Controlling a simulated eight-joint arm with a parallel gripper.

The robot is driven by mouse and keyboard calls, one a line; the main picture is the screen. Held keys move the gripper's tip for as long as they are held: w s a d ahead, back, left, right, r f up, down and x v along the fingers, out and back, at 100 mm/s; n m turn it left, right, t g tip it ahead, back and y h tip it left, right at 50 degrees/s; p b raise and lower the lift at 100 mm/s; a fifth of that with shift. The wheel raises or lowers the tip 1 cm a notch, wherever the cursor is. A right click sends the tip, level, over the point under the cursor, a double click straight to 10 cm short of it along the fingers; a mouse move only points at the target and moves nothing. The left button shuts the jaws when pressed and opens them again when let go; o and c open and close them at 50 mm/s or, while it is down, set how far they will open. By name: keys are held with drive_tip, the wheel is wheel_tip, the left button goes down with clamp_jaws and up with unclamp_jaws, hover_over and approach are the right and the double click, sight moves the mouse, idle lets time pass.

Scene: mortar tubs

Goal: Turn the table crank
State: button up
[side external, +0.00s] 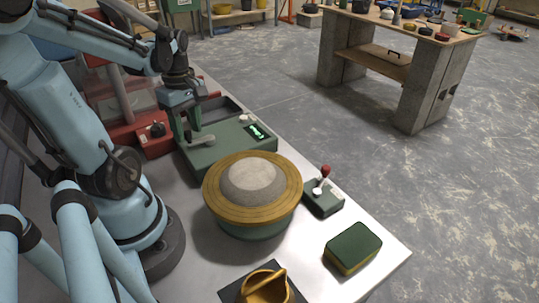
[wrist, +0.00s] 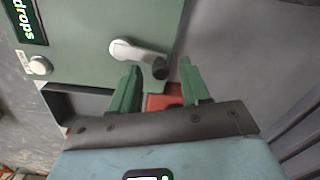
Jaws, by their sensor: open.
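A light grey crank (side external: 203,141) sits on top of a green box (side external: 228,150) with a lit display. In the wrist view, the crank's arm (wrist: 135,50) ends in a dark knob (wrist: 160,69). My gripper (side external: 184,138) hangs over the box beside the crank, its green fingers pointing down. In the wrist view, my gripper (wrist: 158,72) is open, and the knob appears between the two fingertips. I cannot tell whether either finger touches it.
A round yellow-rimmed turntable (side external: 218,203) with a grey mound stands in front of the box. A red-knobbed joystick box (side external: 323,196), a green-yellow sponge (side external: 353,248) and a yellow scoop-like object (side external: 265,287) lie nearby. A red machine (side external: 155,138) stands behind on the left.

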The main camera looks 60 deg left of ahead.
sight(205, 133)
drive_tip(key=shift+f, duration=0.1)
clamp_jaws()
idle(0.3)
drive_tip(key=shift+a+m, duration=0.1)
drive_tip(key=shift+m, duration=0.2)
drive_tip(key=m, duration=0.1)
drive_tip(key=a+m, duration=0.1)
drive_tip(key=m, duration=0.2)
drive_tip(key=shift+w+a, duration=0.35)
drive_tip(key=m, duration=0.2)
drive_tip(key=w+a+m, duration=0.1)
drive_tip(key=m, duration=0.1)
drive_tip(key=shift+w+a+m, duration=0.1)
drive_tip(key=shift+a+m, duration=0.1)
drive_tip(key=shift+m, duration=0.1)
drive_tip(key=m, duration=0.1)
drive_tip(key=w+m, duration=0.1)
drive_tip(key=m, duration=0.2)
drive_tip(key=shift+w+a+m+y, duration=0.3)
drive_tip(key=shift+w+a, duration=0.1)
drive_tip(key=shift+w+m, duration=0.4)
drive_tip(key=shift+m, duration=0.6)
drive_tip(key=shift+w+m, duration=0.4)
drive_tip(key=shift+m, duration=0.6)
